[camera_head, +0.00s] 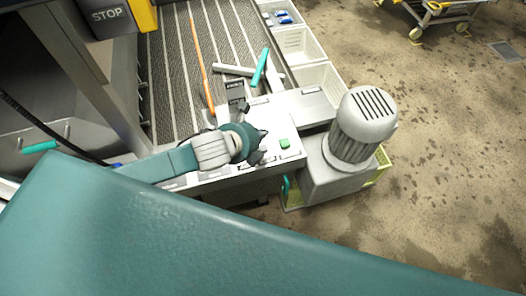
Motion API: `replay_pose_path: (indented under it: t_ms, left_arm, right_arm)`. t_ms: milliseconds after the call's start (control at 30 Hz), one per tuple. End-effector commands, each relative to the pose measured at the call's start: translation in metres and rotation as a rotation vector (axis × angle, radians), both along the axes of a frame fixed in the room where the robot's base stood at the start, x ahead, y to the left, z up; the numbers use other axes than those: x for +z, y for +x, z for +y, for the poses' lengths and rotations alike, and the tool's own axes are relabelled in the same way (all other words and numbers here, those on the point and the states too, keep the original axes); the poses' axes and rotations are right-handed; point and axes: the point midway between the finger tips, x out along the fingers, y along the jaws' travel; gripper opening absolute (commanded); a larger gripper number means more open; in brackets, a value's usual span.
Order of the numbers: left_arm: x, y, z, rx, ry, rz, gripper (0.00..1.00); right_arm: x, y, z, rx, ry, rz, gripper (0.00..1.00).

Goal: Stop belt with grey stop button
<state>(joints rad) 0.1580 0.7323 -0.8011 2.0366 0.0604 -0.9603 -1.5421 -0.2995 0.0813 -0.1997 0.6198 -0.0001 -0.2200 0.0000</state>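The belt (173,66) is a dark ribbed surface with pale lengthwise strips, at the top left of centre. At its near end is a pale control panel (290,109) with a green button (285,143). My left gripper (257,147) is over the panel, just left of the green button. I cannot tell whether it touches the panel or whether its fingers are open or shut. No grey stop button can be made out; the gripper and wrist cover part of the panel. My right gripper is not in view.
A grey motor (362,122) with a slotted cap stands right of the panel. White bins (318,82) line the belt's right side. A grey STOP sign (107,15) is at the upper left. A trolley (440,12) stands at the top right. The stained floor between is clear.

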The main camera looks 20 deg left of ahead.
Motion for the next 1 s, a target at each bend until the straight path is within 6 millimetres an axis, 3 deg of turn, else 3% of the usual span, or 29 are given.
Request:
replay_pose_path:
  t_ms: [33, 133, 333, 1000]
  left_arm:
    - [-0.015, 0.000, 0.000, 0.001, -0.001, 0.000, 0.00]
    - [-0.027, 0.000, 0.000, 0.001, 0.000, 0.001, 0.00]
    - [-0.043, 0.000, 0.000, 0.001, 0.000, 0.002, 0.00]
    - [-0.046, 0.000, 0.000, 0.001, 0.000, 0.001, 0.00]
  right_arm:
    - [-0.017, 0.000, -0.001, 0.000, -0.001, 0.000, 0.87]
    - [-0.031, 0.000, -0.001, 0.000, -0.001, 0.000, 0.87]
    - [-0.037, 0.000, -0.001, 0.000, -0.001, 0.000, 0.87]
    - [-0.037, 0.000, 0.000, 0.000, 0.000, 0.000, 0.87]
